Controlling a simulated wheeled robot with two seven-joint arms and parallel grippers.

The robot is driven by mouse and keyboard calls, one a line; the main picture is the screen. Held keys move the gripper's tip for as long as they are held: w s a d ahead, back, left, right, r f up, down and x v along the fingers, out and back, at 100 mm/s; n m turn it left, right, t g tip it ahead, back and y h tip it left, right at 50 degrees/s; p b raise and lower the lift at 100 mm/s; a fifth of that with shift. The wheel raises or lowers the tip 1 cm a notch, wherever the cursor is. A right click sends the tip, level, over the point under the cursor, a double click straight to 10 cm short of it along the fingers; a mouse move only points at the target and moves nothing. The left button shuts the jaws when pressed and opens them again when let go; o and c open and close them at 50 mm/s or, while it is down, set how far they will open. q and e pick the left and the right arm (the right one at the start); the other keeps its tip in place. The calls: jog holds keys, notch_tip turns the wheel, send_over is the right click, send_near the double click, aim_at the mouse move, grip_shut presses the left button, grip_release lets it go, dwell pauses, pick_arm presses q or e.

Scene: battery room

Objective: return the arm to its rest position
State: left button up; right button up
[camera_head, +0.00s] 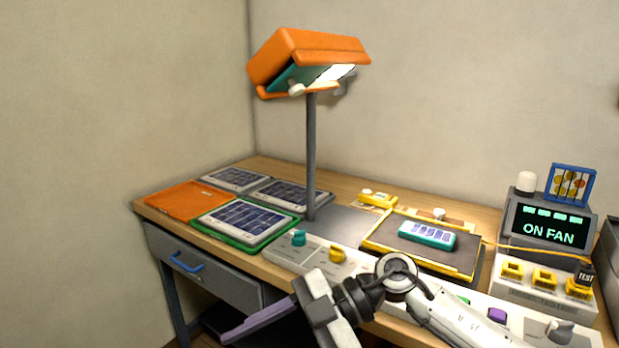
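My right arm comes in from the lower right, across the front of the desk. Its gripper (262,318) hangs in front of the desk's front edge, pointing to the lower left. One long grey-purple finger shows clearly; the other is not visible, so its opening cannot be told. I see nothing held against the visible finger. My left gripper is not in view.
The wooden desk (345,183) carries solar panels (243,219), an orange lamp (310,60) on a grey post, a yellow-edged tray (378,238) with a teal battery pack (427,235), and a display box (548,232) reading "ON FAN". A control panel (290,256) with knobs lies close behind the gripper.

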jog(key=w+d+f+m+t, duration=0.3)
jog(key=d+m+t, duration=0.1)
jog(key=m+t, duration=0.55)
jog(key=w+d+f+m+t, duration=0.2)
jog(key=d+f+m+t, duration=0.15)
jog(key=m+t, duration=0.6)
jog(key=s+d+f+m+h, duration=0.25)
jog(key=d+f+h, duration=0.25)
jog(key=d+f, duration=0.3)
jog(key=s+d+f+m+g+h, duration=0.1)
jog(key=s+d+f+g+h, duration=0.1)
jog(key=s+f, duration=0.7)
jog(key=s+d+f+m+g+h, duration=0.2)
jog(key=s+d+f+g+h, duration=0.1)
jog(key=s+d+f, duration=0.4)
notch_tip(320, 180, down, 3)
jog(key=shift+s+d+f+g+h, duration=0.15)
jog(key=shift+s+g+h, duration=0.15)
jog(key=shift+s+g, duration=0.6)
jog(key=shift+s, duration=0.15)
